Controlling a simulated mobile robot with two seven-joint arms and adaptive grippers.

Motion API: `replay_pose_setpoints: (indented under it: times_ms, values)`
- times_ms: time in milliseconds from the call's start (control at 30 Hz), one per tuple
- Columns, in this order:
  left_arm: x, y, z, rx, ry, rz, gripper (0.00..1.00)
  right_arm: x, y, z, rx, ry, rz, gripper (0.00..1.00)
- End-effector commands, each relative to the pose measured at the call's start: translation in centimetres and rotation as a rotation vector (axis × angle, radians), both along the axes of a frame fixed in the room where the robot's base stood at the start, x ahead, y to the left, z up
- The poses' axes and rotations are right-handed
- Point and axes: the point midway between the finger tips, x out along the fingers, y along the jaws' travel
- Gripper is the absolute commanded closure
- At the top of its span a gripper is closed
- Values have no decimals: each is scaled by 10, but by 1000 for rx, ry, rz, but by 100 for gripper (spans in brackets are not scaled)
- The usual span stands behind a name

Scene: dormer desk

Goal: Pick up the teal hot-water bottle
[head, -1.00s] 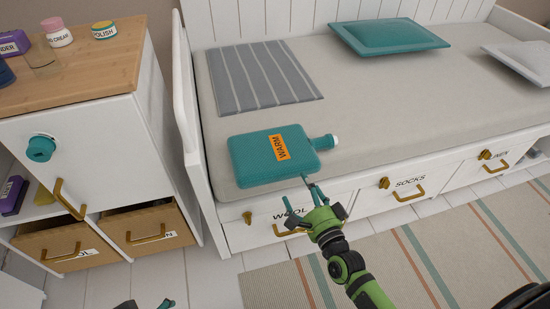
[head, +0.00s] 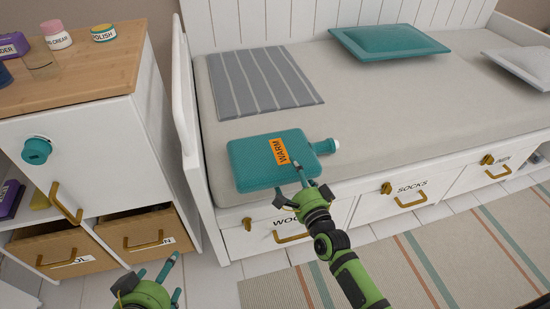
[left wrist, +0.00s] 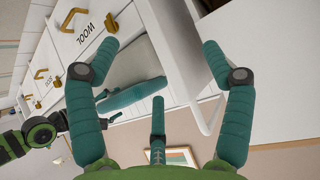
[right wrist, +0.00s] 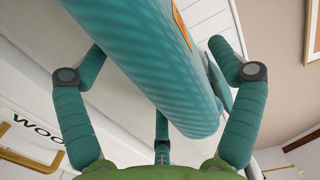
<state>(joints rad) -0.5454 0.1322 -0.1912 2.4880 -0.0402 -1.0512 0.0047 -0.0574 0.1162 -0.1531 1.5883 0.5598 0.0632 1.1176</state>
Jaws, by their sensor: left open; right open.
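The teal hot-water bottle (head: 255,168) lies flat on the bed near its front edge, with an orange WARM label and its white-capped neck pointing right. It also shows in the left wrist view (left wrist: 134,96). My right gripper (head: 298,182) is open at the bottle's front edge, partly covering its front right corner. In the right wrist view the bottle (right wrist: 150,50) fills the space between the spread fingers; contact cannot be told. My left gripper (head: 150,280) is open and empty, low at the front, away from the bottle.
The bed (head: 400,125) holds a grey striped cloth (head: 262,80), a teal cushion (head: 388,40) and a pale cushion (head: 520,68). Labelled drawers (head: 412,192) lie below. The mattress right of the bottle is clear.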

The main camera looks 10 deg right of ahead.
Motion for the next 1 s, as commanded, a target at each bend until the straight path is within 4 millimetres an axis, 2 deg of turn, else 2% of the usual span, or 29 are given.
replay_pose_setpoints:
  times_ms: [100, 267, 300, 333, 400, 733, 1000]
  values:
    - [0, 0, 0, 0, 1, 0, 19, 0, 0, 0, 0, 0, 0, 8]
    - [0, 0, 0, 0, 2, 0, 19, 0, 0, 0, 0, 0, 0, 72]
    - [0, 0, 0, 0, 2, 0, 19, 0, 0, 0, 0, 0, 0, 88]
    - [0, 0, 0, 0, 2, 0, 19, 0, 0, 0, 0, 0, 0, 95]
    - [0, 0, 0, 0, 2, 0, 19, 1, 0, 6, 3, -14, -3, 95]
    - [-2, 1, -2, 4, 16, 2, 19, 1, 0, 6, 3, -12, -2, 95]
    - [-17, 9, -19, 25, 128, 16, 19, 1, 0, 12, 3, -13, -2, 95]
